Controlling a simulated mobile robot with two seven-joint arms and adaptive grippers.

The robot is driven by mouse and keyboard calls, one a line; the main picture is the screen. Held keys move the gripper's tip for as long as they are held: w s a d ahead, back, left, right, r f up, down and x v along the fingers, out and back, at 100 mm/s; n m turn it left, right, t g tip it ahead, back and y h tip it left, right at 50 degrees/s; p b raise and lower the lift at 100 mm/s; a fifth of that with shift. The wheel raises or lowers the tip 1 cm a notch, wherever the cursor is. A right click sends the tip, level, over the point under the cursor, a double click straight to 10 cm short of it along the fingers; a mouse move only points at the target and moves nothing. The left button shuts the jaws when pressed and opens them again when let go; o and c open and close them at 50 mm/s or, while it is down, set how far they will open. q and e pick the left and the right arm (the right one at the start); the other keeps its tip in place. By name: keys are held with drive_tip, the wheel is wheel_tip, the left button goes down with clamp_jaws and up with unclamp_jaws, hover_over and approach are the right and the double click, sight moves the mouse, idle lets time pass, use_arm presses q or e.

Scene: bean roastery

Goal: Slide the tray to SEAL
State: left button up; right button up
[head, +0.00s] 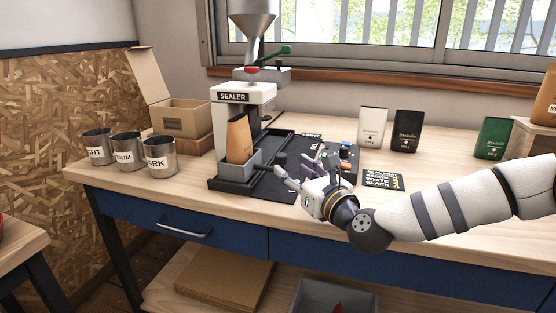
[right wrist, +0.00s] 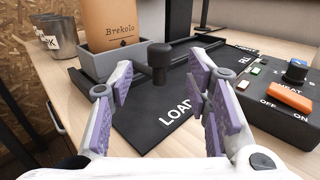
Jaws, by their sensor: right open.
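The grey tray (head: 236,169) sits at the left end of a black track board (head: 268,187), under the front of the machine labelled SEALER (head: 232,97). A brown bag (head: 239,140) stands upright in it. In the right wrist view the tray (right wrist: 98,66) is left of a black knob (right wrist: 160,62) on a short post; whether they are joined is unclear. My right gripper (head: 289,164) is open and empty, to the right of the tray over the board. Its purple-padded fingers (right wrist: 160,84) point towards the knob, which stands just beyond and between them. My left gripper is out of view.
A control box (head: 343,160) with an orange switch is close right of my right gripper. LOAD is printed on the board below the fingers. Metal cups (head: 127,148) and a cardboard box (head: 183,118) are left; white (head: 372,126) and black (head: 406,131) bags stand behind.

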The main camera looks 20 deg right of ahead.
sight(284, 162)
drive_tip(key=w, duration=0.3)
drive_tip(key=w+a, duration=0.1)
drive_tip(key=w, duration=0.2)
drive_tip(key=shift+w+a+f, duration=0.1)
drive_tip(key=shift+w+a, duration=0.05)
drive_tip(key=shift+w, duration=0.1)
clamp_jaws()
